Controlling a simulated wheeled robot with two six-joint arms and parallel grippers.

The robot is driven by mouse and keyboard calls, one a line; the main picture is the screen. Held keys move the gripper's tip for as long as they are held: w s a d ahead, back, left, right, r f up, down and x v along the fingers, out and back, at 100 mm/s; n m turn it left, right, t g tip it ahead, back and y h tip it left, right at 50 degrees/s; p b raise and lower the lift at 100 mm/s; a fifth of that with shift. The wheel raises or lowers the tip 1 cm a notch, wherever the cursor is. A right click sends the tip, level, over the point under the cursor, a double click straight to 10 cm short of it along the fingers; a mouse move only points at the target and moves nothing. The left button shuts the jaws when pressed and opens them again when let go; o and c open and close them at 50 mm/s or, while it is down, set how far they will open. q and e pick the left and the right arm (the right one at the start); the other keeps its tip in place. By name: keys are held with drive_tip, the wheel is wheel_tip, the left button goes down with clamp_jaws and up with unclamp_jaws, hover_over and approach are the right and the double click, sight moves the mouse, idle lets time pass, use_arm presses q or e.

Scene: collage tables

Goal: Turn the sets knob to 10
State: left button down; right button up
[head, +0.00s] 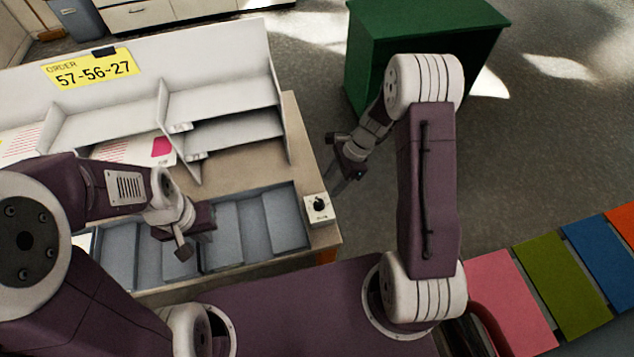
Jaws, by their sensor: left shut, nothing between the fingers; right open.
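The sets knob (319,204) is a small black dial on a white box at the right front corner of the wooden table. Its label and setting are too small to read. My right gripper (338,187) is open and empty, just above and to the right of the knob in the picture, apart from it. My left gripper (183,251) is shut and empty over the grey trays, well to the left of the knob.
Grey trays (225,238) are set in the wooden table (305,145). White shelves (220,90) and a yellow order card (94,69) reading 57-56-27 stand behind. A green cabinet (430,25) stands beyond, and coloured panels (560,285) lie at right. Floor beside the table is clear.

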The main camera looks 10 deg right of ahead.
sight(319, 202)
drive_tip(key=x, duration=0.7)
drive_tip(key=shift+s+a+f, duration=0.25)
drive_tip(key=shift+s+a, duration=0.05)
drive_tip(key=shift+a, duration=0.05)
drive_tip(key=shift+s+a+f, duration=0.15)
drive_tip(key=shift+a+f, duration=0.2)
drive_tip(key=shift+f, duration=0.1)
drive_tip(key=shift+d, duration=0.15)
drive_tip(key=shift+c, duration=1.2)
clamp_jaws()
